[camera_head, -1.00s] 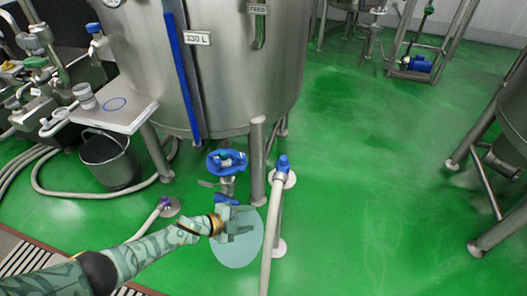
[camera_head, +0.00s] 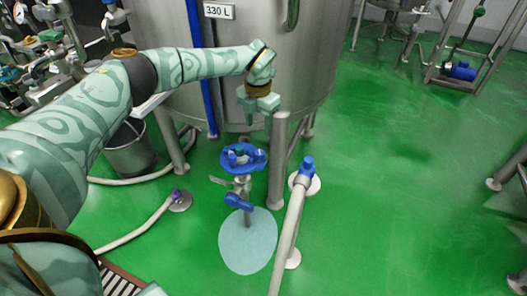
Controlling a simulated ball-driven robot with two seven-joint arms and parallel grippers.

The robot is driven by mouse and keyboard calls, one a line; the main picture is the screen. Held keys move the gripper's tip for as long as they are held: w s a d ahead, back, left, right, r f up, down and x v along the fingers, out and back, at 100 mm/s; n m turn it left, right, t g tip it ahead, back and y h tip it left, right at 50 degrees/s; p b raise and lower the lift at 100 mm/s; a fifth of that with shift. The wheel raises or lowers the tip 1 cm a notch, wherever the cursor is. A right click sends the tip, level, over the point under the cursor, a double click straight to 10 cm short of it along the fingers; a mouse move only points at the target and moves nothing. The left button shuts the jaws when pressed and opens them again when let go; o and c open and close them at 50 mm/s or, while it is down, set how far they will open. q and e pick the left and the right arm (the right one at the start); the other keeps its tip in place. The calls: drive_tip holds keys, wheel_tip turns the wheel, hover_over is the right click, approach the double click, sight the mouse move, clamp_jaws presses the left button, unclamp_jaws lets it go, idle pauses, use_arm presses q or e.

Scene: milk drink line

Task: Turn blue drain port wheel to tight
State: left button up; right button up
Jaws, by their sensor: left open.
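The blue drain port wheel (camera_head: 243,158) sits on top of a metal valve below the large steel tank (camera_head: 275,50), left of the middle of the view. A blue lever handle (camera_head: 238,202) is lower on the same valve. My left gripper (camera_head: 259,124) points down just above and slightly right of the wheel, in front of the tank wall. Its fingers are open and look empty. I cannot tell the exact gap between the fingertips and the wheel. My right gripper is not in view.
A metal post (camera_head: 279,165) stands close to the right of the wheel. A pale hose with a blue end (camera_head: 307,166) rises right of it. A grey bucket (camera_head: 130,150) stands left. A pale round patch (camera_head: 248,250) lies on the floor below.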

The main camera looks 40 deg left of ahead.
sight(259, 152)
use_arm(q)
wheel_tip(259, 152, down, 11)
drive_tip(key=b, duration=0.4)
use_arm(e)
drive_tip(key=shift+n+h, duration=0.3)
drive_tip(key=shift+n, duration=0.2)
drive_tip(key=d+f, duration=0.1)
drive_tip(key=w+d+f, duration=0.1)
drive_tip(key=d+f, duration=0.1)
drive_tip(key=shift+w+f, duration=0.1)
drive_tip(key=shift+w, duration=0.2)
use_arm(q)
drive_tip(key=shift+r, duration=0.1)
drive_tip(key=c, duration=1)
